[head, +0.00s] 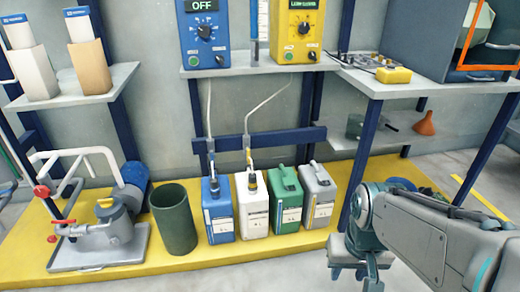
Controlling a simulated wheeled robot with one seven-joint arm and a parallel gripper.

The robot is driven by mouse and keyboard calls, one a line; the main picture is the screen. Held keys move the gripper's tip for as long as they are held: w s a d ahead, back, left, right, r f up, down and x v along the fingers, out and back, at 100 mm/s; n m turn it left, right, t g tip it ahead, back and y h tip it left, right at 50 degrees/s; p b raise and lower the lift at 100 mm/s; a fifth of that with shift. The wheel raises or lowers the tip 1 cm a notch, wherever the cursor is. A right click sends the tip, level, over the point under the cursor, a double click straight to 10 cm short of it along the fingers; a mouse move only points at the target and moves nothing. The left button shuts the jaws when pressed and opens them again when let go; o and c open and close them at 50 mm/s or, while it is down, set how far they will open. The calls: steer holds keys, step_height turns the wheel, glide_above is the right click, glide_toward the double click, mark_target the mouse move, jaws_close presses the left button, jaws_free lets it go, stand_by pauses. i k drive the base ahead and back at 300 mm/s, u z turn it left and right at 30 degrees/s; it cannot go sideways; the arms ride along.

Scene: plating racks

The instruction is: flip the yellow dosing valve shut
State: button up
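A small yellow fitting (248,157), which looks like the yellow dosing valve, sits on the thin hose above the white canister (254,213). It is too small to tell which way its handle lies. A similar blue fitting (211,158) is on the hose above the blue canister (219,222). My gripper (356,278) hangs at the lower right, pointing down, well apart from the canisters and both fittings. Its fingertips are partly cut off by the bottom edge, and I see nothing held in it.
Green (286,213) and grey (318,208) canisters stand between the white one and my arm. A dark green bin (174,220) and a pump with red handles (108,226) are to the left. Blue (205,35) and yellow (298,35) control boxes stand on the shelf (240,66) above.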

mark_target(252, 207)
steer(key=u, duration=1.05)
steer(key=i, duration=0.4)
steer(key=z, duration=0.55)
